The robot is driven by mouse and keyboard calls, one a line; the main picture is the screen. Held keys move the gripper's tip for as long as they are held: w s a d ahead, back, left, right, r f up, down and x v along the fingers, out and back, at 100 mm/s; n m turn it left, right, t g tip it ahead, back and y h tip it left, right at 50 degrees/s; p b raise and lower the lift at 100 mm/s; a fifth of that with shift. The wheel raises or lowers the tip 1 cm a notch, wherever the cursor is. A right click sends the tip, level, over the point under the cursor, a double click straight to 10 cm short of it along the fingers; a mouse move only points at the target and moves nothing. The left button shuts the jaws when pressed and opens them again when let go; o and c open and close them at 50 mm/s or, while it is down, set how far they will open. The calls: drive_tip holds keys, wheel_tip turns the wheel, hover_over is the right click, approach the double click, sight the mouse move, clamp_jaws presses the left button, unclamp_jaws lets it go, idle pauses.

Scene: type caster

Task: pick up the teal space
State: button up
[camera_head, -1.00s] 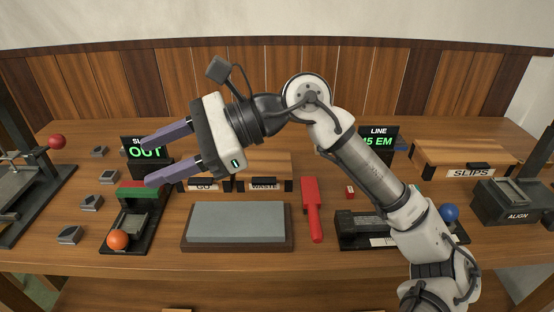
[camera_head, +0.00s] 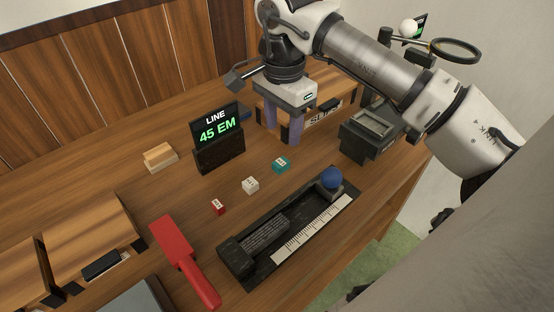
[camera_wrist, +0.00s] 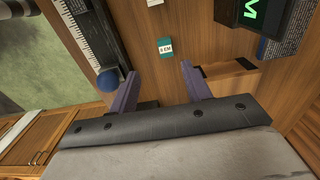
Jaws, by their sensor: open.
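The teal space (camera_head: 281,165) is a small teal block with a white label on its top. It lies on the bench, right of a white block and behind the black composing tray. In the wrist view the teal space (camera_wrist: 165,46) shows ahead of my fingertips, roughly between their lines, and its label seems to read "8 EM". My gripper (camera_head: 283,138) points down above the bench, just behind and right of the teal space. Its two purple fingers are apart with nothing between them; they also show in the wrist view (camera_wrist: 160,75).
A white block (camera_head: 250,185) and a red block (camera_head: 218,207) lie left of the teal one. A black tray with a ruler (camera_head: 312,228) and blue ball (camera_head: 332,178) is in front. A "LINE 45 EM" sign (camera_head: 218,138) stands behind.

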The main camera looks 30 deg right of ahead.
hover_over(281, 162)
drive_tip(key=f, duration=0.3)
drive_tip(key=s+f, duration=0.1)
drive_tip(key=f, duration=0.1)
drive_tip(key=shift+a, duration=0.25)
drive_tip(key=shift+w+d+f+p, duration=0.1)
drive_tip(key=shift+w+f+p, duration=0.2)
drive_tip(key=shift+f, duration=0.6)
drive_tip(key=shift+w+d+f+p, duration=0.1)
drive_tip(key=shift+f+p, duration=0.25)
drive_tip(key=shift+f, duration=0.5)
drive_tip(key=shift+w+f+p, duration=0.15)
drive_tip(key=shift+f+p, duration=0.2)
drive_tip(key=shift+f, duration=0.55)
clamp_jaws()
